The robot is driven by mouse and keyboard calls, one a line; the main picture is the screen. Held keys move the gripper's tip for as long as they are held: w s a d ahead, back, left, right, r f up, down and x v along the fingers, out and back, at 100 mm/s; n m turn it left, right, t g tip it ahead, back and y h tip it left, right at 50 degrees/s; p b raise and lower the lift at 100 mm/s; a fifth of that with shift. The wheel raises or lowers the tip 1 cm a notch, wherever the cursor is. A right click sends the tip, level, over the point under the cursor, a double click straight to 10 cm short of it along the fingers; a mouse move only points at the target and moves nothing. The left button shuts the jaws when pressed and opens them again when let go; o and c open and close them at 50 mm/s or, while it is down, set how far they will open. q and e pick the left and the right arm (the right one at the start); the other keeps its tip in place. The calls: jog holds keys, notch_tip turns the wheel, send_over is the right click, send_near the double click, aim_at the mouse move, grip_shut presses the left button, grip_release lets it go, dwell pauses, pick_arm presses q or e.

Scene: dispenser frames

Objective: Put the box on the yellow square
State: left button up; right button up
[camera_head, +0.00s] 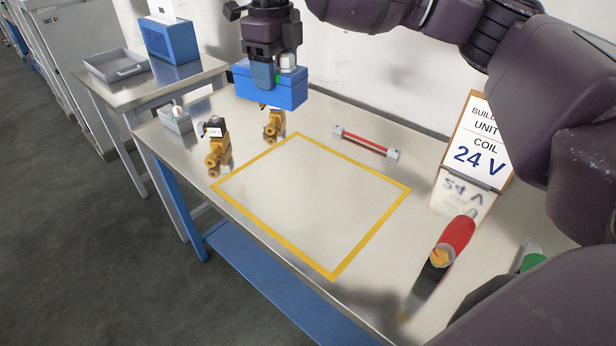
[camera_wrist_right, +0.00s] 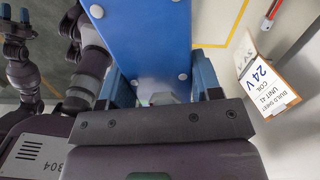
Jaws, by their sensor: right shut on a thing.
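A blue box (camera_head: 270,88) with grey round feet or studs is held in my right gripper (camera_head: 263,72), up in the air above the far left part of the table. In the right wrist view the box (camera_wrist_right: 155,40) sits between the two blue fingers. The yellow square (camera_head: 272,232) is an outline on the metal table, empty inside, to the front right of the box. My left gripper (camera_wrist_right: 15,17) shows only in the right wrist view, at the upper left, its blue fingertips apart and nothing between them.
Two brass valves (camera_head: 217,150) stand beyond the square's left corner, near a small grey bin (camera_head: 176,121). A red rod with white ends (camera_head: 366,144) lies behind it. A sign (camera_head: 478,145) and a red-handled tool (camera_head: 455,237) are right. A side table holds a tray (camera_head: 117,66) and blue container (camera_head: 170,41).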

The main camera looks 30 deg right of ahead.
jog(key=d+f+m+b, duration=0.1)
jog(key=d+f+m, duration=0.1)
jog(key=d+f, duration=0.55)
jog(key=b, duration=0.2)
send_near(306, 197)
jog(key=shift+w+f, duration=0.1)
jog(key=shift+f, duration=1.9)
jog(key=shift+f, duration=0.1)
jog(key=o, duration=0.6)
jog(key=shift+f, duration=0.1)
jog(key=o, duration=0.4)
jog(key=shift+o, duration=0.2)
